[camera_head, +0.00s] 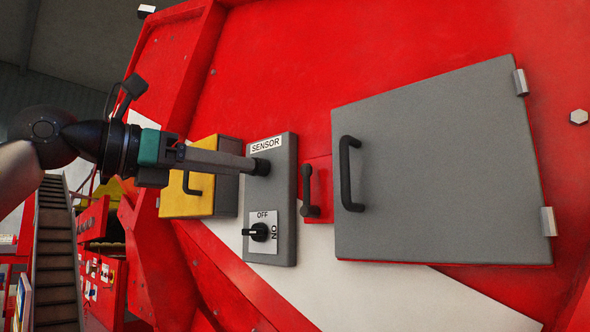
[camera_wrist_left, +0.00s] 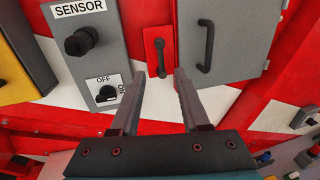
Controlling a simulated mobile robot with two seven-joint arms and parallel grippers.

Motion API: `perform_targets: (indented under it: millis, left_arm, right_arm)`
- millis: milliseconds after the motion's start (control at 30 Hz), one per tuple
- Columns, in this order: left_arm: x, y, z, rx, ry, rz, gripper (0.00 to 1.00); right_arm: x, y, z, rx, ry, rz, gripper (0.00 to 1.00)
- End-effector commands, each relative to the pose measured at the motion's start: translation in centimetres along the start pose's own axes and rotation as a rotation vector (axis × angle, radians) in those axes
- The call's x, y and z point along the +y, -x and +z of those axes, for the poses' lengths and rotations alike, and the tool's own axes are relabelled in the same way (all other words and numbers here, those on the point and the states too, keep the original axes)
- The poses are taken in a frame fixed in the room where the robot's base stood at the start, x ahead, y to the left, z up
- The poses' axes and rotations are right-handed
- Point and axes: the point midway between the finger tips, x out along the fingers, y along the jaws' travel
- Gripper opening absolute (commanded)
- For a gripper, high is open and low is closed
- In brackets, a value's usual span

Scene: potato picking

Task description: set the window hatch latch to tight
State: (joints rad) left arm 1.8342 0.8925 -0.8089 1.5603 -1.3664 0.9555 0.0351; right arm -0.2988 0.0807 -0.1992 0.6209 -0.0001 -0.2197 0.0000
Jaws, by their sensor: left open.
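The grey window hatch (camera_head: 435,165) is closed flat on the red machine wall, with a black bar handle (camera_head: 350,173) near its left edge. In the left wrist view the latch lever (camera_wrist_left: 160,57) shows just beyond and between the fingertips. My left gripper (camera_head: 250,164) is open and empty, left of the latch, in front of the sensor box. In the left wrist view its two fingers (camera_wrist_left: 160,78) are apart. I see no contact with the lever.
The grey sensor box (camera_head: 284,205) with a black OFF/ON knob (camera_head: 259,232) stands out from the wall left of the latch. A yellow box (camera_head: 180,205) with a handle is further left. Below the latch is flat red and white wall.

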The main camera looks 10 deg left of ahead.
Motion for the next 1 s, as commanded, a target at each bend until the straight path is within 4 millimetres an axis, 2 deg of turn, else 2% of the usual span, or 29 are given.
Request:
perform_targets:
  millis: [33, 300, 500, 700, 1000]
  left_arm:
    - [-0.1, -1.2, 0.3, 0.002, 0.002, -0.003, 0.46]
    - [-0.1, -7.2, 0.3, 0.002, 0.003, -0.004, 0.46]
    - [-0.1, -10.5, 0.3, -0.001, 0.003, -0.003, 0.46]
    - [0.0, -12.0, 0.1, -0.001, 0.003, -0.002, 0.46]
    - [0.0, -12.2, 0.0, -0.002, 0.003, -0.001, 0.46]
  right_arm:
    - [0.0, 0.7, 0.0, -0.001, 0.000, 0.000, 0.00]
    - [0.1, 3.0, -0.2, -0.002, -0.001, 0.000, 0.00]
    - [0.1, 4.3, -0.3, -0.002, -0.001, 0.000, 0.00]
    - [0.1, 4.9, -0.3, -0.003, 0.000, 0.000, 0.00]
    - [0.1, 4.8, -0.3, -0.003, 0.000, 0.000, 0.00]
